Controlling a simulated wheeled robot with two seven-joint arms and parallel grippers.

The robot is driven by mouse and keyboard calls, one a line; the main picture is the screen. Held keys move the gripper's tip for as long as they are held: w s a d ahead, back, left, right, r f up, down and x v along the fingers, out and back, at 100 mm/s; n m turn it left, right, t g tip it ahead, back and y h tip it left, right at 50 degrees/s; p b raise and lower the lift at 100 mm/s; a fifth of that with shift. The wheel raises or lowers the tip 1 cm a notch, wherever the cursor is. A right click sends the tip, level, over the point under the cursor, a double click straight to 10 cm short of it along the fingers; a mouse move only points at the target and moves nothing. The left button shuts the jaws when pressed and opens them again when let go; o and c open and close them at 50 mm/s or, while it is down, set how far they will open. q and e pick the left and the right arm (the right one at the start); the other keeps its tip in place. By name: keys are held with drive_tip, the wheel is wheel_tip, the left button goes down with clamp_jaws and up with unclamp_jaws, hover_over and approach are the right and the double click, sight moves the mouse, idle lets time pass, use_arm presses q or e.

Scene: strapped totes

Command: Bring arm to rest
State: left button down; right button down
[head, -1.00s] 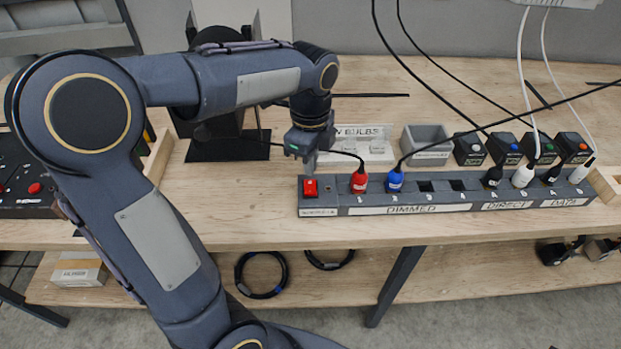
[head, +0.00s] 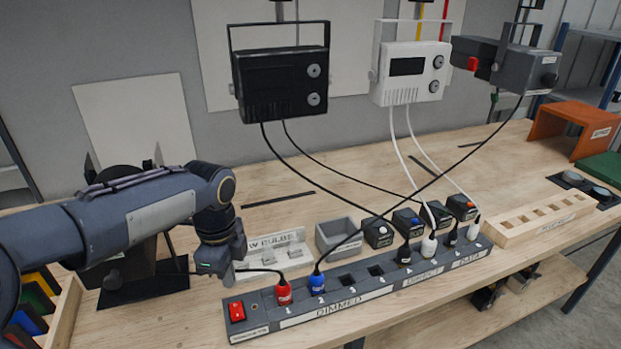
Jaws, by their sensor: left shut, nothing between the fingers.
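My left arm comes in from the left, and its gripper (head: 228,276) points down at the left end of the power strip (head: 360,305). The gripper is shut and empty, just above and behind the red rocker switch (head: 237,311). I cannot tell whether the fingertips touch the strip. A red plug (head: 284,292) and a blue plug (head: 317,280) sit in the dimmed section. Black and white plugs sit in the direct and data sections. My right gripper is not in view.
A grey bin (head: 338,235) and several small black boxes (head: 378,232) stand behind the strip. A black lamp unit (head: 281,84) and a white one (head: 411,72) hang above. A wooden rack (head: 530,220) is at the right. The bench front edge runs below the strip.

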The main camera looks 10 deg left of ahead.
use_arm(q)
drive_tip(key=s+d+n+t+h, duration=0.2)
drive_tip(key=s+n, duration=0.6)
drive_tip(key=n, duration=0.1)
drive_tip(key=s+d+f+n+t+h, duration=0.1)
drive_tip(key=s+d+n+t, duration=0.1)
drive_tip(key=s+n, duration=0.7)
drive_tip(key=shift+f+n+t+h, duration=0.15)
drive_tip(key=shift+n+t+h, duration=0.25)
drive_tip(key=shift+n+t, duration=0.35)
